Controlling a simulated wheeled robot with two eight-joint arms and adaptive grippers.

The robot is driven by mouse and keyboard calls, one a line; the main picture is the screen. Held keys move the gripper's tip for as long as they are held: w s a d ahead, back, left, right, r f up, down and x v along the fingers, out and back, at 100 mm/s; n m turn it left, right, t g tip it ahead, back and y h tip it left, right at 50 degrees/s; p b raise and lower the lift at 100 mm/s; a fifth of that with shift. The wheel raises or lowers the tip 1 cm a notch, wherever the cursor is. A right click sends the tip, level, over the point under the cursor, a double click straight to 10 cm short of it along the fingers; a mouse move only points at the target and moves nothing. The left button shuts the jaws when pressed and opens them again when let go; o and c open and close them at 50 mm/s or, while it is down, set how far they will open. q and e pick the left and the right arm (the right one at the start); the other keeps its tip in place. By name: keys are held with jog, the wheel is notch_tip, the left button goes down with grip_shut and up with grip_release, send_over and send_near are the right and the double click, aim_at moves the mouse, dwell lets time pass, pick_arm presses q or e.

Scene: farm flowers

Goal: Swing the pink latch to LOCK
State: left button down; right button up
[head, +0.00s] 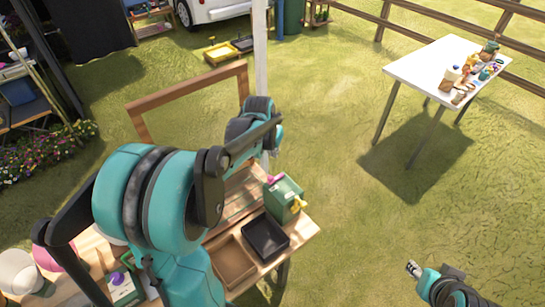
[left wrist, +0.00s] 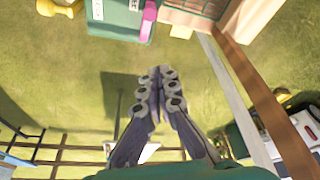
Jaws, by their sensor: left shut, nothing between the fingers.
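The pink latch (head: 275,180) sits on a green box (head: 286,192) at the right end of the wooden workbench. The latch also shows near the top of the left wrist view (left wrist: 147,22), on the box's face. My left gripper (left wrist: 160,72) is shut and empty. In the left wrist view its fingertips are apart from the latch, with grass behind them. In the head view my left arm hides its fingers. My right gripper (head: 413,268) is over the grass at the lower right, far from the box; its finger opening is too small to tell. Any LOCK marking is unreadable.
A yellow knob (head: 298,205) sticks out from the box. A black tray (head: 265,238) and a brown tray (head: 234,262) lie beside it. A wooden frame (head: 140,104) and a pale post (head: 260,60) rise behind. A white table (head: 425,68) stands far right, with open grass between.

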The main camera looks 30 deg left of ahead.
pick_arm(q)
jog(key=b, duration=0.2)
send_over(276, 176)
jog(key=w+a, duration=0.1)
jog(key=w, duration=0.1)
notch_tip(276, 176, down, 7)
jog(key=shift+s+f, duration=0.3)
jog(key=shift+s, duration=0.35)
jog(key=shift+s+f, duration=0.3)
jog(key=shift+s, duration=0.3)
jog(key=shift+s+d, duration=0.1)
jog(key=shift+s, duration=0.45)
jog(key=shift+w+f, duration=0.1)
